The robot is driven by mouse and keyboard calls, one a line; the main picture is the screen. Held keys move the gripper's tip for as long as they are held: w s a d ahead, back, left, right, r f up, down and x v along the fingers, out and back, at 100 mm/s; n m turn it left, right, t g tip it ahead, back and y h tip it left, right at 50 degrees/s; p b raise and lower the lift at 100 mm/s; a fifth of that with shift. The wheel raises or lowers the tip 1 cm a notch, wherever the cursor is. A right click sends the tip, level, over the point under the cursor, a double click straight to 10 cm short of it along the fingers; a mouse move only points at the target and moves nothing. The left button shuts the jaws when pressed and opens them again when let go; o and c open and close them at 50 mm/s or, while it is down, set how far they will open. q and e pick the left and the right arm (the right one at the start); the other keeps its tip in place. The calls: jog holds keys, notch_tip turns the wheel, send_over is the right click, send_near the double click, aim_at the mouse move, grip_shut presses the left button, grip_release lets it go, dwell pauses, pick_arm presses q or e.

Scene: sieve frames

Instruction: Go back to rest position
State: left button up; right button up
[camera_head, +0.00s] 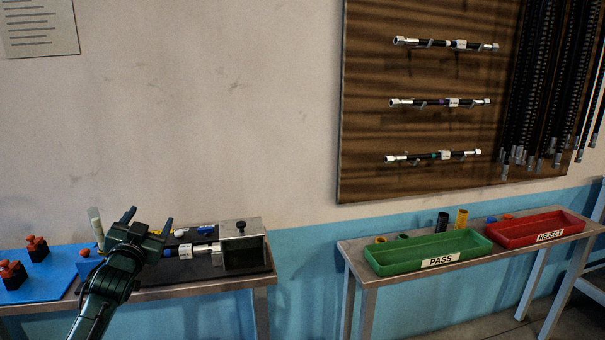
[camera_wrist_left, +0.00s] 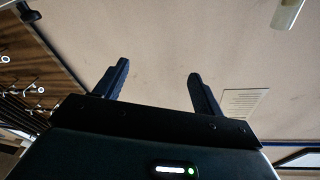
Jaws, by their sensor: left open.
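My left gripper (camera_head: 148,222) is open, with its fingers pointing up in front of the left bench. Its two dark fingers also show in the left wrist view (camera_wrist_left: 158,85), wide apart with only the wall behind them and nothing between them. In the head view the gripper covers part of the bench and some small items on it. My right gripper is in neither view.
The left bench (camera_head: 205,287) carries a metal block fixture (camera_head: 242,247), a blue mat (camera_head: 35,287) and small orange-topped parts (camera_head: 37,246). The right bench holds a green PASS tray (camera_head: 465,257) and red REJECT tray (camera_head: 515,242). A wooden board (camera_head: 430,80) hangs behind.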

pick_arm(q)
jog(key=s+d+f+g+h, duration=0.1)
jog(key=s+d+f+g, duration=0.15)
jog(key=s+f, duration=0.35)
jog(key=s+d+f+g+h, duration=0.1)
jog(key=s+d+f, duration=0.3)
jog(key=f, duration=0.5)
jog(key=s+d+f+g+h, duration=0.1)
jog(key=s+d+f+g, duration=0.1)
jog(key=s+d+f, duration=0.35)
jog(key=s+d+f+g, duration=0.1)
jog(key=s+d+f, duration=0.2)
jog(key=s, duration=0.5)
jog(key=s+d+f+g+h, duration=0.1)
jog(key=s+d+f, duration=0.2)
jog(key=s, duration=0.5)
jog(key=s+d+f+g+h, duration=0.1)
jog(key=s+d+f, duration=0.2)
jog(key=s, duration=0.5)
jog(key=shift+f+n, duration=0.15)
jog(key=shift+n, duration=0.15)
